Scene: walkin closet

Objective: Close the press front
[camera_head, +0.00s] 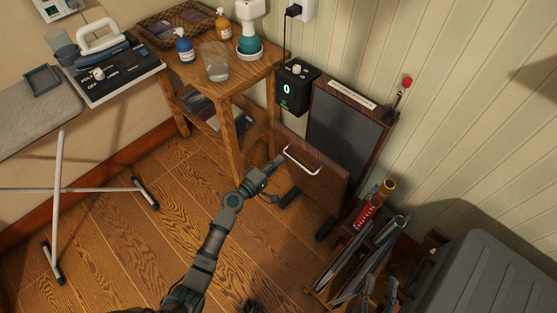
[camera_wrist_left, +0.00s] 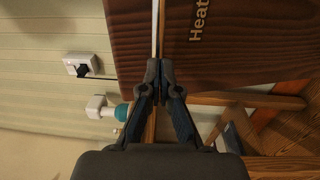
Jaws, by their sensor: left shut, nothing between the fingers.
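The trouser press (camera_head: 345,112) stands against the striped wall, a dark wood frame with a grey inner pad. Its brown front panel (camera_head: 325,180) is tilted out from the frame, leaving the pad exposed. A pale curved handle (camera_head: 301,159) is on the panel's outer face. My left gripper (camera_head: 279,161) is at the panel's left side, close to the handle, shut and empty. In the left wrist view its fingertips (camera_wrist_left: 160,72) meet just in front of brown wood (camera_wrist_left: 240,40) lettered "Heat"; contact is unclear. My right gripper is not in view.
A wooden side table (camera_head: 229,95) with bottles and a basket stands behind left. A black control box (camera_head: 296,87) reading 0 hangs beside the press. An ironing board (camera_head: 35,105) is at left. A rack (camera_head: 352,262) and grey case (camera_head: 475,280) crowd the right.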

